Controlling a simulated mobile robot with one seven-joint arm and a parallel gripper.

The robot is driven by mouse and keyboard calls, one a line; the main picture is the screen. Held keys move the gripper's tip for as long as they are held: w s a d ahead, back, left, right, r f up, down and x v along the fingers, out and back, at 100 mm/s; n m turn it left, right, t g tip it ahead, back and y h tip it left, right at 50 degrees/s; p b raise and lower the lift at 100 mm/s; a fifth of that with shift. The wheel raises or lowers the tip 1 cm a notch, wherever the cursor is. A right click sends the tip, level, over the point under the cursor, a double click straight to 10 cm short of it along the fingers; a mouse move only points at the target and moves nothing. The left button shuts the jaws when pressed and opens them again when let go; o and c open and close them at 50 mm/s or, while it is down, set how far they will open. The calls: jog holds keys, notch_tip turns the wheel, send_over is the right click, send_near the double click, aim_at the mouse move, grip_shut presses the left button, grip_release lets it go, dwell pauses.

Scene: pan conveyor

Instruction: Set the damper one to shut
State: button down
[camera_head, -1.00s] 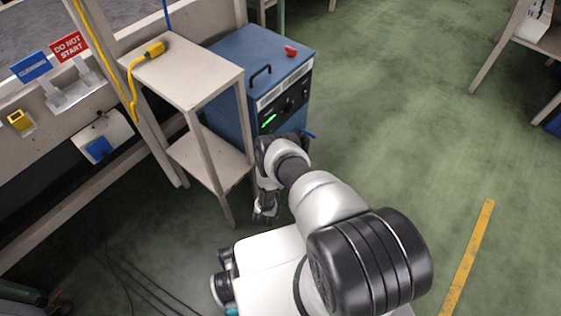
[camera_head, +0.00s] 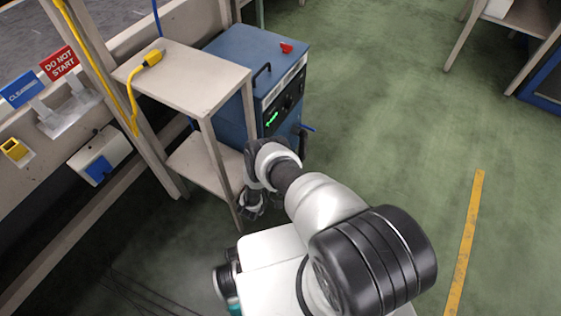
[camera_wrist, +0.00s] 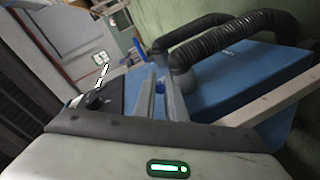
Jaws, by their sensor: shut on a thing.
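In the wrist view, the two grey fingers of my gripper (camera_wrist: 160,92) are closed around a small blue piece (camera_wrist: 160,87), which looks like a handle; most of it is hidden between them. Two black ribbed ducts (camera_wrist: 240,40) curve just beyond the fingers, over a blue cabinet top (camera_wrist: 215,88). No readable label marks damper one, and its setting cannot be told. A thin blue lever (camera_head: 307,128) sticks out at that cabinet's right side.
A beige shelf stand (camera_head: 185,75) with a yellow plug (camera_head: 153,58) stands close left of my arm. The cabinet carries a black handle and a red object (camera_head: 286,48). Open green floor lies right, with a yellow strip (camera_head: 466,240). A beam (camera_wrist: 265,98) crosses right in the wrist view.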

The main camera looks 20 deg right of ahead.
jog(key=shift+w+r, duration=0.1)
jog(key=shift+w, duration=0.15)
dwell(0.3)
jog(key=c, duration=2.1)
grip_release()
jog(key=shift+s, duration=0.1)
jog(key=shift+p+v, duration=0.95)
jog(key=shift+v, duration=2.75)
